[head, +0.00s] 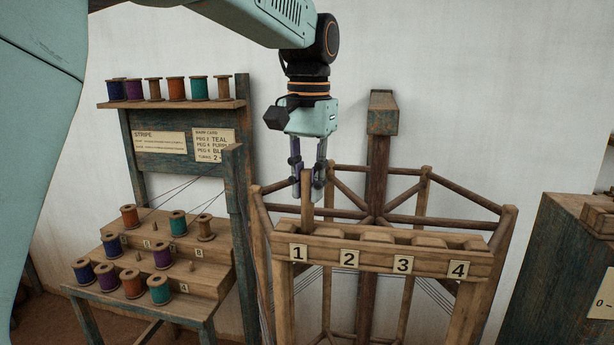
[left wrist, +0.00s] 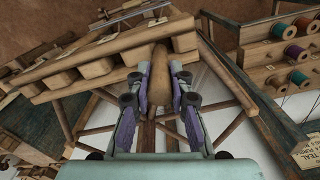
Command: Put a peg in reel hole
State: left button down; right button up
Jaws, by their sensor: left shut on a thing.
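My left gripper (head: 308,176) points down and is shut on a wooden peg (head: 307,212). The peg stands upright at the left end of the reel's wooden rail (head: 385,261), by label 1 (head: 298,252). Its lower end meets the rail's top in the picture; I cannot tell if it sits inside a hole. In the left wrist view the peg (left wrist: 160,75) lies between the purple finger pads, with its far end over the rail (left wrist: 115,45). The rail has several blocks or gaps along its top behind labels 2, 3 and 4. My right gripper is not in view.
A stepped spool rack (head: 190,278) with colored spools stands at left, with a spool shelf (head: 170,104) and cards above. The reel's post (head: 379,140) and angled bars rise behind the rail. A dark wooden cabinet (head: 555,270) stands at right.

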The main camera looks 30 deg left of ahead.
pick_arm(q)
jog(key=f, duration=0.2)
jog(key=shift+a+f+b, duration=0.2)
jog(key=shift+f+b, duration=0.2)
jog(key=shift+s+a, duration=0.15)
jog(key=shift+a, duration=0.25)
jog(key=c, duration=1.6)
grip_release()
jog(key=shift+d, duration=0.1)
jog(key=shift+c, duration=0.2)
jog(key=o, duration=0.5)
jog(key=shift+d, duration=0.25)
jog(key=shift+c, duration=0.2)
jog(key=shift+o, duration=0.2)
jog(key=shift+a, duration=0.15)
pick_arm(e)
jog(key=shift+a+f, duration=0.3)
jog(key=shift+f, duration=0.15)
pick_arm(q)
jog(key=shift+a, duration=0.1)
